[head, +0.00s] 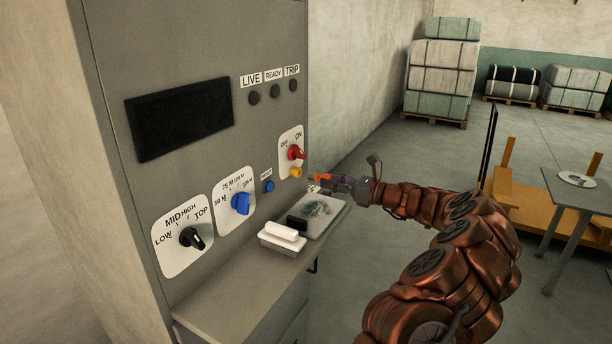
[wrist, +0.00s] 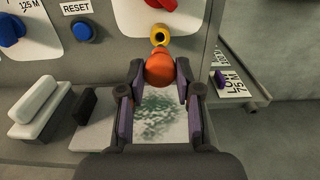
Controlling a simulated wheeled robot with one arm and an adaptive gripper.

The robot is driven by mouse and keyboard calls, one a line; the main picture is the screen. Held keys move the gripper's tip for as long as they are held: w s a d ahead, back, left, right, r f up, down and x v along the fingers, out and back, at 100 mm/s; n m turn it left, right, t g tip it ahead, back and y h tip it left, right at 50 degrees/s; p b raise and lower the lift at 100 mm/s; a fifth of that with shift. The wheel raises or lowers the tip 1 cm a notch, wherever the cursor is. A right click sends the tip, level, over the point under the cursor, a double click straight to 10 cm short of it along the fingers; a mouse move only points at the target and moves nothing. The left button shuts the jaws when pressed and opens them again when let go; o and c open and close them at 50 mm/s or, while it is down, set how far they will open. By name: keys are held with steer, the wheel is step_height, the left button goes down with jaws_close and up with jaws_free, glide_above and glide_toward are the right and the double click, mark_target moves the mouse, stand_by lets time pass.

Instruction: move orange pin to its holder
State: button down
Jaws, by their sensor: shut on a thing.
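The orange pin (head: 321,177) is between the fingers of my gripper (head: 326,180), in front of the grey panel. In the wrist view the rounded orange end of the pin (wrist: 159,70) sits between the two fingertips, and the gripper (wrist: 159,78) is shut on it. A yellow socket with a dark opening (head: 296,172) is on the panel just below the red ON/OFF knob. In the wrist view this socket (wrist: 160,34) is directly above the pin in the picture. The pin appears apart from it. The pin's far end is hidden.
A shelf (head: 220,312) juts out below the panel. It holds a white block in a tray (head: 282,240), a black block (head: 297,222) and a pale board with a green patch (head: 333,219). Blue knob, blue RESET button (head: 268,186) and black knob are left of the socket.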

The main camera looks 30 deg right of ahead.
steer(key=p+v, duration=0.1)
steer(key=v, duration=0.3)
stand_by(0.4)
